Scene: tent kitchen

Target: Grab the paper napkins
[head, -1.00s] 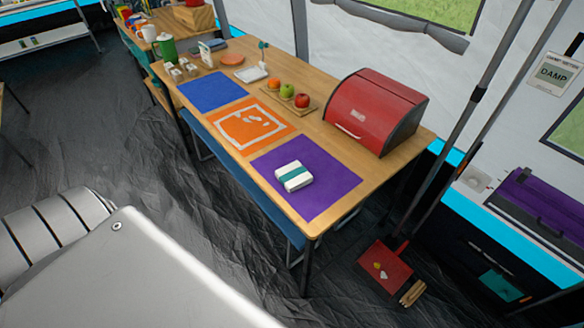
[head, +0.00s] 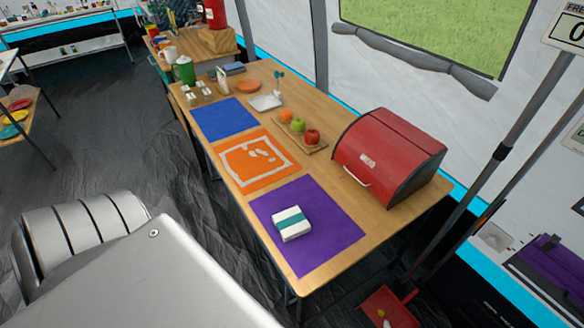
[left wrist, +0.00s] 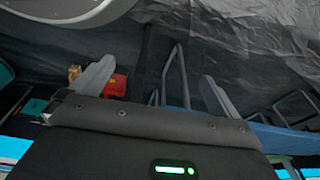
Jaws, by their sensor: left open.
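The paper napkins (head: 291,223) are a white, squarish pack with a teal band around the middle. They lie flat on the purple mat (head: 325,254) at the near end of the wooden table. My left gripper (left wrist: 158,70) is open and empty in the left wrist view, its two fingers wide apart. The napkins are not visible in the left wrist view. Neither gripper shows in the head view.
A red bread box (head: 390,160) stands right of the mats. Fruit on a board (head: 317,148) lies behind. Orange (head: 228,176) and blue (head: 210,130) mats lie further along. A red dustpan (head: 397,313) is on the floor. The left wrist view shows a blue bench (left wrist: 285,139).

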